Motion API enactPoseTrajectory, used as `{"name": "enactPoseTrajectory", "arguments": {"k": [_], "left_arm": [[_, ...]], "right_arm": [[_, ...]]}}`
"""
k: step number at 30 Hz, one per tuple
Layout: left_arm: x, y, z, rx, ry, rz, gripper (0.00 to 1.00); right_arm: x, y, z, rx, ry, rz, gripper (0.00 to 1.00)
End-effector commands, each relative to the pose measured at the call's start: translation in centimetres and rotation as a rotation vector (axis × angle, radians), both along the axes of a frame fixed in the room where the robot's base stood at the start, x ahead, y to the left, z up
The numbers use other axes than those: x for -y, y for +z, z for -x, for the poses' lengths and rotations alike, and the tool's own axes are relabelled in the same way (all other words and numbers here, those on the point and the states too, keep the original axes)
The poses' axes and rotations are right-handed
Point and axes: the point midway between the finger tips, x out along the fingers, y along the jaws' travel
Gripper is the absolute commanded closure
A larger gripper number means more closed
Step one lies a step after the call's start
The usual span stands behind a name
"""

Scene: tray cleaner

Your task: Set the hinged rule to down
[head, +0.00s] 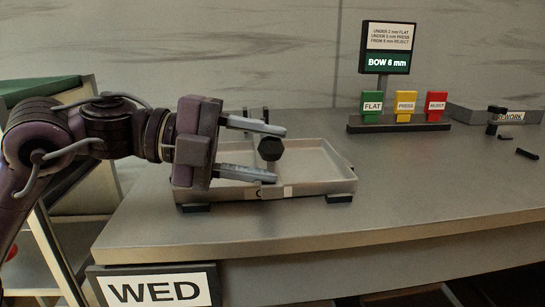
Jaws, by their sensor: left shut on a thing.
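A shallow grey tray (315,187) sits on the table, raised on dark feet. A dark faceted knob (270,149) shows over the tray, between the fingers of my left gripper (268,154). The knob appears to belong to the hinged rule, whose bar is mostly hidden, so its angle cannot be told. Two short dark posts (265,115) stand at the tray's back edge behind the upper finger. My left gripper reaches in from the left, shut on the knob, with its fingers spread by the knob's width. My right gripper is out of view.
A sign (388,61) reads "BOW 6 mm" behind green (372,105), yellow (406,105) and red (436,104) tags on a dark base. A grey rework tray (470,115) and small dark parts (526,154) lie at right. The front right tabletop is clear.

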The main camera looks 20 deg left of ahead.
Motion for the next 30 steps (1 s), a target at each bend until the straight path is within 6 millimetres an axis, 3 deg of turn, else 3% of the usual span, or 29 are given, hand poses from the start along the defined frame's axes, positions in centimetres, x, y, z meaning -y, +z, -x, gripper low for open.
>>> {"name": "enactPoseTrajectory", "arguments": {"k": [2, 12, 30], "left_arm": [[-1.0, -0.2, 0.5, -0.004, 0.002, 0.001, 0.6], [-4.8, 1.0, 2.5, 0.0, 0.001, 0.002, 0.6], [-5.1, 1.2, 2.7, 0.004, 0.001, 0.002, 0.6]], "right_arm": [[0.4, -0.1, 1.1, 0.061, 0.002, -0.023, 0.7], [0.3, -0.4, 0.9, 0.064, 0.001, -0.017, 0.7], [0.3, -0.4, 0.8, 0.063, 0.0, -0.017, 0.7]]}}
